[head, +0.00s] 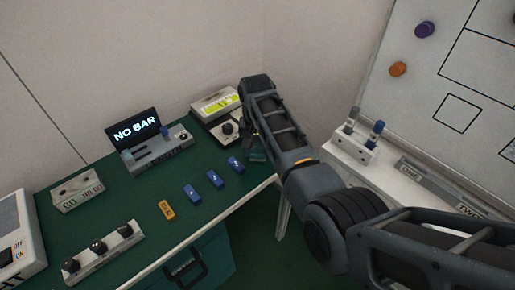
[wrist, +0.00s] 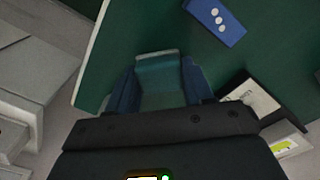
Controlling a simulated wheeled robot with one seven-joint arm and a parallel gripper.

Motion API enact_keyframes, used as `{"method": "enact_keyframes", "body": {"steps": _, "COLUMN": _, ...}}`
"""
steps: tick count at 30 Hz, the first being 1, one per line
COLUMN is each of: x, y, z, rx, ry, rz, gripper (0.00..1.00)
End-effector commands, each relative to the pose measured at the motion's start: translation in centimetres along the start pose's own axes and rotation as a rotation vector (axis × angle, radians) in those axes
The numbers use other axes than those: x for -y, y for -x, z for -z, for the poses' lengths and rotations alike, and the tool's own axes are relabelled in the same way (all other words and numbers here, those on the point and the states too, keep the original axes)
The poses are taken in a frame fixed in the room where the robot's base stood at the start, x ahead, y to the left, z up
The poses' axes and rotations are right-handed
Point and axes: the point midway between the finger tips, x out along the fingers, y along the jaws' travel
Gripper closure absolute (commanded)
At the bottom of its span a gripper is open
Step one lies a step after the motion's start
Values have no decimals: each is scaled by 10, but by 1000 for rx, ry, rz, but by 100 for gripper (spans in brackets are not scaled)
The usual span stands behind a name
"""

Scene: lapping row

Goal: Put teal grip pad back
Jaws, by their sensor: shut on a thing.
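The teal grip pad (wrist: 160,68) is between the two blue fingers of my gripper (wrist: 160,85) in the wrist view, and my gripper is shut on it. In the head view a small part of the teal pad (head: 258,156) shows below my wrist, at the right end of the green bench top (head: 130,182). My arm hides most of my gripper there. I cannot tell whether the pad touches the bench top.
Several blue blocks (head: 192,195) with white dots and a yellow block (head: 167,210) lie in a row on the bench. A "NO BAR" display (head: 135,131) and a device with a black knob (head: 228,128) stand behind. A white stand (head: 350,148) is to the right.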

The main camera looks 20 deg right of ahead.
Motion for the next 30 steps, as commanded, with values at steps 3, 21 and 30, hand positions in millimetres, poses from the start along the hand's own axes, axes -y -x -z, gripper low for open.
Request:
{"method": "enact_keyframes", "body": {"steps": 3, "x": 0, "y": -2, "z": 0, "rx": 0, "ry": 0, "rz": 0, "gripper": 73}}
{"method": "enact_keyframes", "body": {"steps": 21, "x": 0, "y": 0, "z": 0, "rx": 0, "ry": 0, "rz": 0, "gripper": 23}}
{"method": "enact_keyframes", "body": {"steps": 30, "x": 0, "y": 42, "z": 1, "rx": -3, "ry": 0, "rz": 2, "gripper": 23}}
